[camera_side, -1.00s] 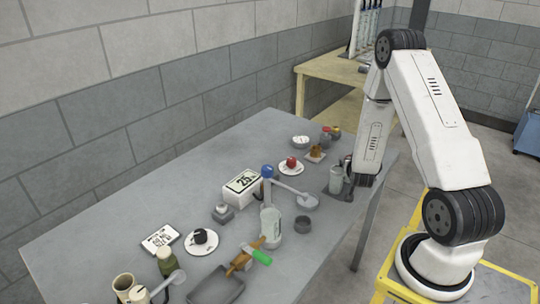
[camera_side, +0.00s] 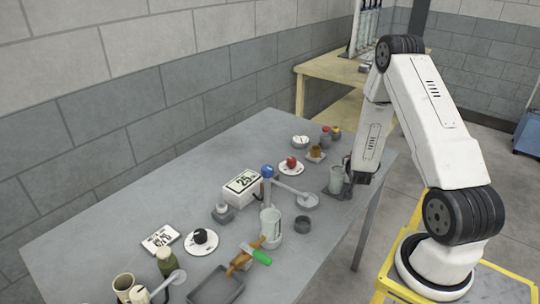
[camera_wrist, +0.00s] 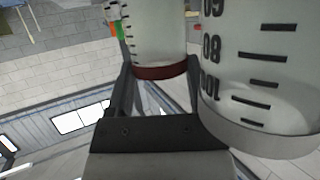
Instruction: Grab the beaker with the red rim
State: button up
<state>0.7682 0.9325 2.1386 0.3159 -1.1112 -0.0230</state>
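The beaker with the red rim (camera_wrist: 160,40) shows at the top middle of the wrist view, its dark red rim facing my gripper. My gripper (camera_wrist: 160,88) has its fingers spread, one on each side of the beaker near the rim; I cannot tell whether they touch it. A larger-looking clear beaker (camera_wrist: 255,70) with black graduations is close on the right and partly covers the right finger. In the side view, my gripper (camera_side: 358,172) is low at the table's right end, beside a clear beaker (camera_side: 336,178) whose rim colour I cannot make out.
A balance (camera_side: 242,188), a stand with a blue knob (camera_side: 267,171) and another glass vessel (camera_side: 271,228) are in the middle of the table. The table's far left is clear.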

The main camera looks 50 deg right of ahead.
grip_shut()
jog(key=shift+r, duration=0.1)
notch_tip(320, 180, up, 10)
dwell(0.9)
dwell(0.5)
